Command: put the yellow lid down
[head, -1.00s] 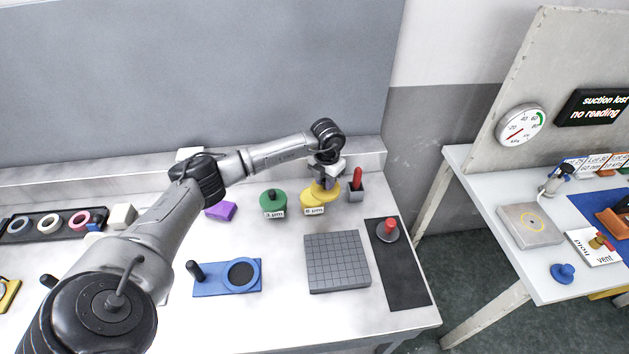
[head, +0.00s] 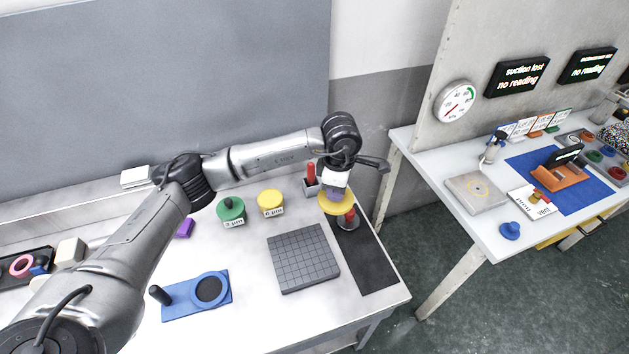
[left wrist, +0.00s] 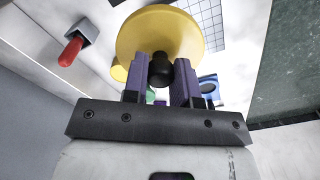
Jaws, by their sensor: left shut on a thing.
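The yellow lid (head: 326,205) is a round disc with a black knob, held in the air by my left gripper (head: 335,192). The yellow jar (head: 270,200), with a white label, stands uncovered by the lid to the left. My right gripper is out of view.
A red-handled tool stands in a grey holder (head: 312,188) close behind the lid. A green-lidded jar (head: 231,210), grey grid plate (head: 303,258) and blue fixture (head: 190,299) are on the white bench. Bare bench shows between these. A second table (head: 480,224) is at right.

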